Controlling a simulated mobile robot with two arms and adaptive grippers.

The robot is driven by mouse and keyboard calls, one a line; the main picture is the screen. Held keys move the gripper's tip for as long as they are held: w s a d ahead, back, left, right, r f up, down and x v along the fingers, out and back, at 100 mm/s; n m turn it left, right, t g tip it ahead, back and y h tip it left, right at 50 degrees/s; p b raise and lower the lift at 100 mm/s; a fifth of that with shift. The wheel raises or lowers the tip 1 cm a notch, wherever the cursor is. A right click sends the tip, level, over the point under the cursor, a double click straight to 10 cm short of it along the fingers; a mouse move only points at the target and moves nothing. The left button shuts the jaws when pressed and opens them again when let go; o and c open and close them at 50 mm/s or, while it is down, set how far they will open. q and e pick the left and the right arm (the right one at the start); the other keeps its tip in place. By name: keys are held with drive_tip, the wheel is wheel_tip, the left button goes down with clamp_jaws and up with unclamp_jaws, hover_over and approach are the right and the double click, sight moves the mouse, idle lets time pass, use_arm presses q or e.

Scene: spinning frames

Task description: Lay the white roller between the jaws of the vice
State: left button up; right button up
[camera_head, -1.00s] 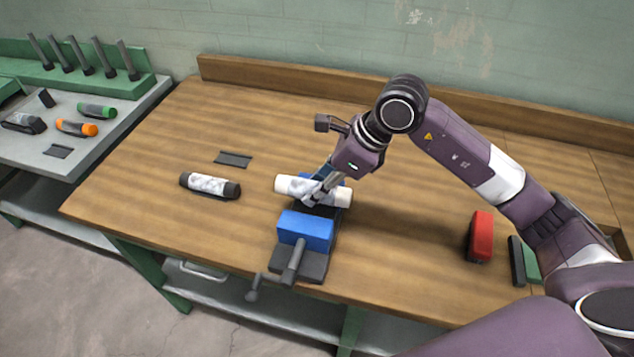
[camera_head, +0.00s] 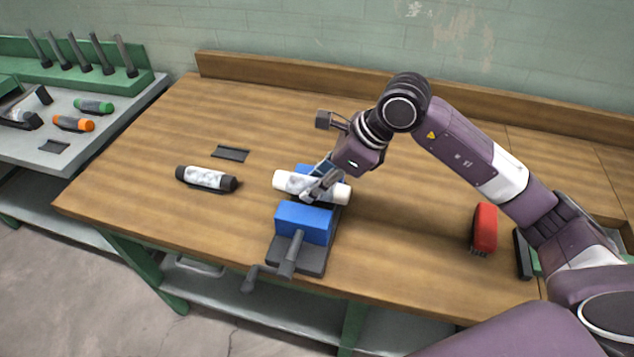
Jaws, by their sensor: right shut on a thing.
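The white roller (camera_head: 336,192) has white ends and a grey-patterned middle. It lies level across the blue vice (camera_head: 304,223), over the space between the front jaw and the rear jaw. My right gripper (camera_head: 312,190) is shut on the roller's middle from above and hides part of it. I cannot tell whether the roller touches the jaws or the vice bed. The vice's grey handle (camera_head: 270,272) points toward the table's front edge. My left gripper is not in view.
A black-ended roller (camera_head: 206,179) lies left of the vice on the wooden workbench (camera_head: 150,170), near an empty dark cradle (camera_head: 230,153). A red brush (camera_head: 484,229) stands at the right. A side table holds orange (camera_head: 73,123) and green (camera_head: 94,106) rollers.

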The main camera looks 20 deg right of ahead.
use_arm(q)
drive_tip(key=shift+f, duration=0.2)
use_arm(e)
drive_tip(key=shift+s+f+g, duration=0.2)
drive_tip(key=shift+s+f, duration=0.1)
drive_tip(key=shift+f, duration=0.3)
drive_tip(key=shift+s+f+g, duration=0.2)
drive_tip(key=shift+s+f, duration=0.05)
drive_tip(key=shift+f, duration=0.3)
drive_tip(key=o, duration=1.1)
drive_tip(key=shift+c, duration=0.2)
drive_tip(key=shift+o, duration=1.2)
drive_tip(key=shift+w+f, duration=0.1)
drive_tip(key=shift+w, duration=0.1)
drive_tip(key=shift+o, duration=0.3)
drive_tip(key=shift+w+a+f, duration=0.1)
drive_tip(key=shift+w, duration=0.15)
drive_tip(key=shift+w+f, duration=0.1)
drive_tip(key=shift+w, duration=0.05)
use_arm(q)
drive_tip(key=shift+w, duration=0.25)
use_arm(e)
drive_tip(key=shift+s, duration=0.2)
